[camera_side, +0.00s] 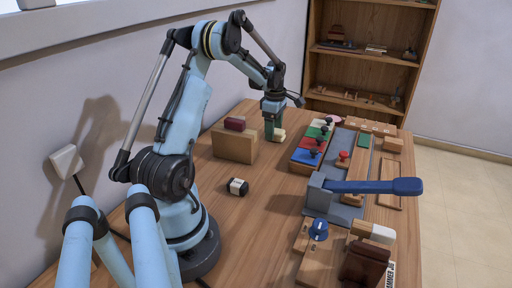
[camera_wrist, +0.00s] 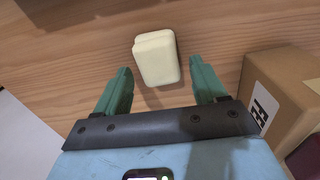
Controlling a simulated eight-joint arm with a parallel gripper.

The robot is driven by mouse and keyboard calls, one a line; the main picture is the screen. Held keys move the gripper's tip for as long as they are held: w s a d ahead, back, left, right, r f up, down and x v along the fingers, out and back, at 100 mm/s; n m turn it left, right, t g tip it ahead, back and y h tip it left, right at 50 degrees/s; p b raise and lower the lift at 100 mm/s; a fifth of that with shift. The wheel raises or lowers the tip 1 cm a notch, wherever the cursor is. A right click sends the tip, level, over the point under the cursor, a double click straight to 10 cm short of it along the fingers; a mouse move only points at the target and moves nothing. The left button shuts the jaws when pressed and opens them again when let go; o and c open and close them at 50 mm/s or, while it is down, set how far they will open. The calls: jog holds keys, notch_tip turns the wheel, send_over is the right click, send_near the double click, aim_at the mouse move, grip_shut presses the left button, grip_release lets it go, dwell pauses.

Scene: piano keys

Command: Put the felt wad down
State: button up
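A cream, rounded block (camera_wrist: 157,57), which I take to be the felt wad, lies on the wooden table in the wrist view. It also shows in the side view (camera_side: 280,135) beside my fingertips. My gripper (camera_wrist: 159,72) has its two green fingers spread wide, one to each side of the wad's near end, with visible gaps to both. In the side view my gripper (camera_side: 271,137) points down, low over the table behind the wooden box. The exact gap between fingertips and table is hard to tell.
A wooden box (camera_side: 234,146) with a dark red block (camera_side: 235,123) on it stands close left of my gripper. The colored key panel (camera_side: 310,148) is to the right. A black-and-white cylinder (camera_side: 238,187) lies nearer, with bare table around it.

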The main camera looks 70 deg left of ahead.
notch_tip(320, 180, up, 12)
jog(key=w+d+r+m+t, duration=0.1)
jog(key=w+d+r+m, duration=0.15)
jog(key=d+m, duration=0.35)
jog(key=s+d+f+m+t, duration=0.1)
jog(key=s+d+m+t, duration=0.2)
jog(key=d+m, duration=0.7)
jog(key=s+d+f+m+t, duration=0.1)
jog(key=s+d+m+t, duration=0.2)
jog(key=d+m, duration=0.8)
jog(key=s+d, duration=0.2)
jog(key=d, duration=0.4)
jog(key=shift+s+d, duration=0.25)
jog(key=shift+d, duration=0.05)
